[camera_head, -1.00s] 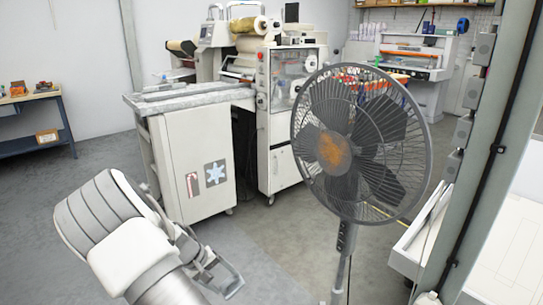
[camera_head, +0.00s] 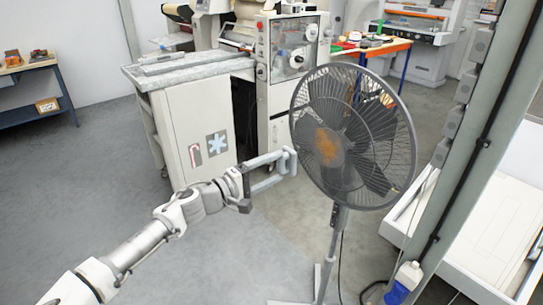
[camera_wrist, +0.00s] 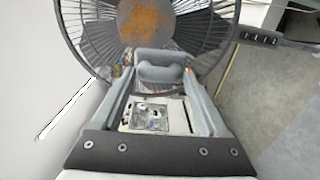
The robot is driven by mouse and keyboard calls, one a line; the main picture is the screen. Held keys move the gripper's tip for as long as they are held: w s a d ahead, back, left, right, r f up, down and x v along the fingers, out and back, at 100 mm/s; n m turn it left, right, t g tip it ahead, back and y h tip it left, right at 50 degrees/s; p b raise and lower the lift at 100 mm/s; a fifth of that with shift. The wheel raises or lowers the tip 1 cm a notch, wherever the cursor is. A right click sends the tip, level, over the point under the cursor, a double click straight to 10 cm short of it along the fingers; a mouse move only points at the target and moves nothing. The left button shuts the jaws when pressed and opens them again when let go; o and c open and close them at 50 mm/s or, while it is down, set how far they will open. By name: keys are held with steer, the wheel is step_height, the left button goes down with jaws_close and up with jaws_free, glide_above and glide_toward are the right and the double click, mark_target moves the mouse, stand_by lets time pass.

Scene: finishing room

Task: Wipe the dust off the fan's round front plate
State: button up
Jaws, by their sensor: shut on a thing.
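The black fan (camera_head: 372,130) stands on a grey pole at the right of centre in the head view. Its round front plate (camera_head: 327,143) is covered with orange-brown dust. The dusty plate also shows at the top of the wrist view (camera_wrist: 145,20). My gripper (camera_head: 284,166) reaches in from the lower left, its tips beside the fan's left rim. In the wrist view, it is shut on a grey soft-looking pad (camera_wrist: 162,73), held crosswise between the fingertips just below the plate. The pad seems apart from the plate, but the exact gap is unclear.
A white machine cabinet (camera_head: 190,130) stands behind my arm. A workbench (camera_head: 375,48) with coloured items is behind the fan. A grey post (camera_head: 490,130) rises at the right, with a blue and white bottle (camera_head: 404,284) near its foot. The floor at front is clear.

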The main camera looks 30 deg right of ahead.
mark_target(290, 157)
steer(key=shift+r, duration=0.7)
steer(key=shift+w+d+b, duration=0.15)
steer(key=shift+d+b, duration=0.1)
steer(key=shift+d, duration=1.15)
steer(key=shift+w+d+b, duration=0.1)
steer(key=shift+d+b, duration=0.1)
steer(key=shift+d, duration=1.2)
steer(key=shift+d, duration=1.05)
